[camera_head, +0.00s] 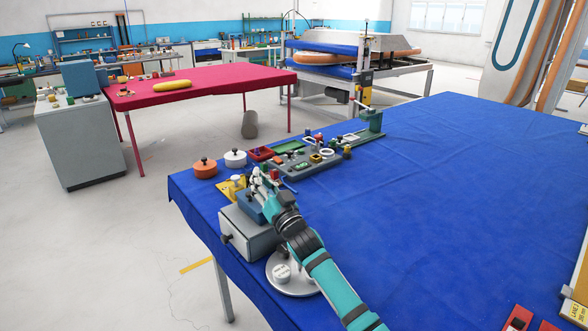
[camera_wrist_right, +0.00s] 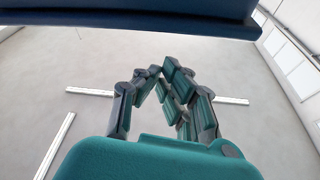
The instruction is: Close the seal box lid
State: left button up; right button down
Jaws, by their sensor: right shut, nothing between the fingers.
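A small blue box (camera_head: 250,207), likely the seal box, sits at the left end of the blue table, partly hidden behind my right gripper. I cannot make out its lid clearly in the head view. My right gripper (camera_head: 262,178) is over or just beside this box, its fingers together and empty. In the right wrist view my gripper's fingers (camera_wrist_right: 160,72) meet at their tips. A dark blue panel (camera_wrist_right: 130,18) crosses the top of that view, close to the camera; I cannot tell whether it is the lid. My left gripper is not in view.
A grey box (camera_head: 248,238) and a round silver base (camera_head: 295,280) stand near my right arm. An orange pot (camera_head: 205,168), a white pot (camera_head: 236,158) and a grey tray (camera_head: 300,167) of small parts lie behind.

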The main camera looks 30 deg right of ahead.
jog(key=shift+a+f+n+y, duration=0.25)
jog(key=shift+a+n+y, duration=0.15)
jog(key=shift+n, duration=0.3)
jog(key=n, duration=0.1)
jog(key=f+n+y+b, duration=0.1)
jog(key=n, duration=0.1)
jog(key=shift+s+a+n+y, duration=0.1)
jog(key=shift+a+n+y, duration=0.25)
jog(key=shift+n, duration=0.35)
jog(key=shift+d, duration=0.15)
